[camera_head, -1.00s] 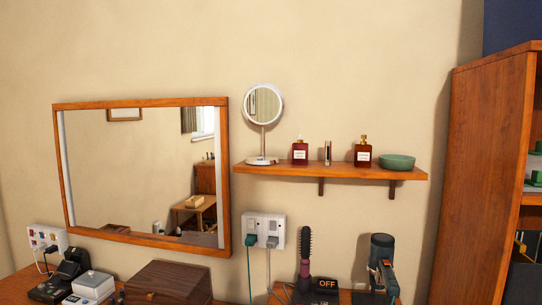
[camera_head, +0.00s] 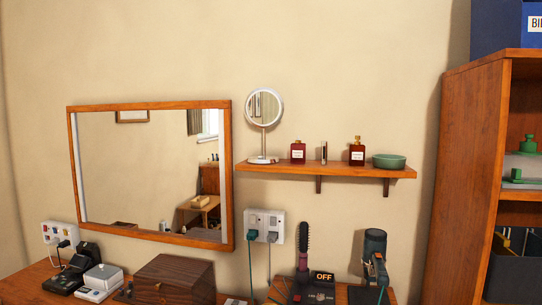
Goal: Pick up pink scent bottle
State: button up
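Two dark red scent bottles with white labels stand upright on a wooden wall shelf (camera_head: 340,172). The left bottle (camera_head: 298,153) has a pale, pinkish top and stands just right of a round white mirror. The right bottle (camera_head: 357,153) has a gold top and stands next to a green bowl. Neither bottle looks clearly pink, and I cannot tell which one the task names. My gripper is not in view.
The shelf also holds the round mirror (camera_head: 264,107), a slim tube (camera_head: 324,153) and the green bowl (camera_head: 389,161). Below are a wall socket (camera_head: 264,226), a hairbrush (camera_head: 303,246), a wooden box (camera_head: 173,280) and a wooden cabinet (camera_head: 470,180) at right.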

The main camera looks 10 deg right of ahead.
aim_at(297, 148)
jog(key=u, duration=1.3)
jog(key=i, duration=1)
jog(key=u, duration=0.05)
